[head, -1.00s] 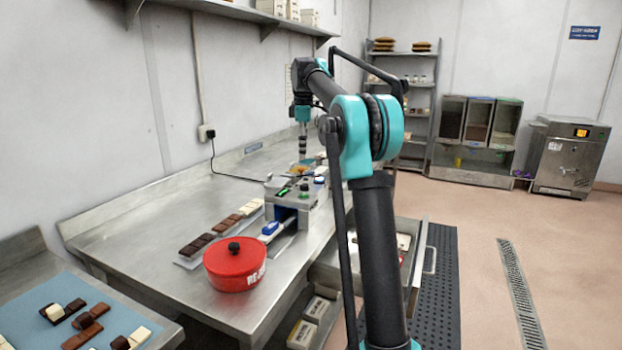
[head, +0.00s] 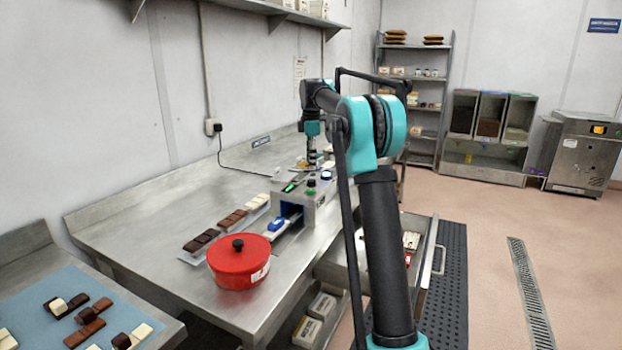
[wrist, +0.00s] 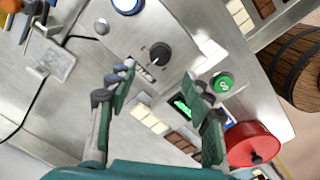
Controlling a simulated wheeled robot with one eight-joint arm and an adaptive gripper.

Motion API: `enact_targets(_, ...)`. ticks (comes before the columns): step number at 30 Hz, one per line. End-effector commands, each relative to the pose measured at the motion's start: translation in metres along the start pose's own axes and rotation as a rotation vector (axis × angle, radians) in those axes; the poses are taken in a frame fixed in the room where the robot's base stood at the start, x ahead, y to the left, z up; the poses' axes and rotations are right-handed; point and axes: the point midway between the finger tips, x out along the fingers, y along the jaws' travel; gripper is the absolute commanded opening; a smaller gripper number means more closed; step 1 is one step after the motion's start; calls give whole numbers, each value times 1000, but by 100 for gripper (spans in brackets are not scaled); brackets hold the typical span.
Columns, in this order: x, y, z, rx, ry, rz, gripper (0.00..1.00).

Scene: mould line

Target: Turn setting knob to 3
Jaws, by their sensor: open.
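The setting knob is a round black dial (wrist: 160,53) with a light pointer mark, on the grey machine top in the wrist view. Its scale is too small to read. My gripper (wrist: 160,75) is open, its two fingers apart above the machine, with the knob showing between and just beyond the fingertips. I cannot tell how high they are above it. In the head view the machine (head: 318,203) stands on the steel bench, and my arm reaches over it from the right.
A green button (wrist: 223,83), a lit green display (wrist: 181,107) and a blue button (wrist: 127,4) are near the knob. A red lidded pot (head: 239,264) and chocolate bars (head: 231,220) are on the bench. An open drawer (head: 427,262) juts from its front.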

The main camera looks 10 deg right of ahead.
Motion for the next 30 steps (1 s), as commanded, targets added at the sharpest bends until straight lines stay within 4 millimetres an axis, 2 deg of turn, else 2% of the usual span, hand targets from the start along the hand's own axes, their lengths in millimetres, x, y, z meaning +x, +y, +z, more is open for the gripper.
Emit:
enact_targets(6,41,0,0,0,0,0,51)
enact_targets(12,64,0,0,0,0,0,51)
enact_targets(24,70,0,0,0,0,0,51)
enact_targets(30,70,0,0,0,0,0,27)
